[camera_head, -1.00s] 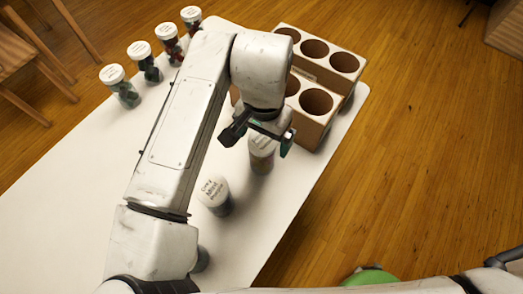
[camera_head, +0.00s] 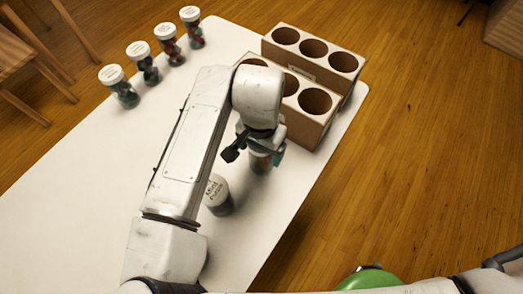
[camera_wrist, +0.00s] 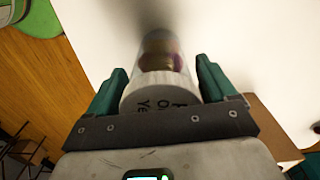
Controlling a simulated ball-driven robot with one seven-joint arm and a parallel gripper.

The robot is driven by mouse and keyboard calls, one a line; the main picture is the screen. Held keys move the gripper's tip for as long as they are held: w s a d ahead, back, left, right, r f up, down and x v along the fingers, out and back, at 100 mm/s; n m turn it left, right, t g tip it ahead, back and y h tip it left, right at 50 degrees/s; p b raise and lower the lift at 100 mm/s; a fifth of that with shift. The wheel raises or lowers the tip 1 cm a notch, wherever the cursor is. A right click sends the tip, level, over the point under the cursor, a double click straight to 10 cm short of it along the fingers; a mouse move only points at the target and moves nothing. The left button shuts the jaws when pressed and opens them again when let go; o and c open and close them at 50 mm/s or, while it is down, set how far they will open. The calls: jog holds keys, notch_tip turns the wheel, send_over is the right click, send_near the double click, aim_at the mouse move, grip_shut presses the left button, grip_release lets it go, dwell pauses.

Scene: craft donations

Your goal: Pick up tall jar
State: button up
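A white-lidded jar (camera_head: 260,164) with dark and colored contents stands on the white table, near the brown holder. It is partly hidden by my gripper (camera_head: 255,150) from above. In the wrist view, its white printed lid (camera_wrist: 160,93) and its reddish-brown contents lie between the two green fingers of my gripper (camera_wrist: 162,88). The fingers are apart, one on each side of the jar, with slim gaps and no clear grip. A second white-lidded jar (camera_head: 217,195) stands nearer, beside my arm. I cannot tell from size alone which is the tall one.
A brown two-tier holder (camera_head: 317,76) with round holes stands close behind my gripper. Several white-lidded jars (camera_head: 123,90) stand in a row along the table's far left. The white table (camera_head: 70,185) is bare between them and my arm.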

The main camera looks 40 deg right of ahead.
jog(key=c, duration=0.8)
jog(key=shift+r, duration=0.15)
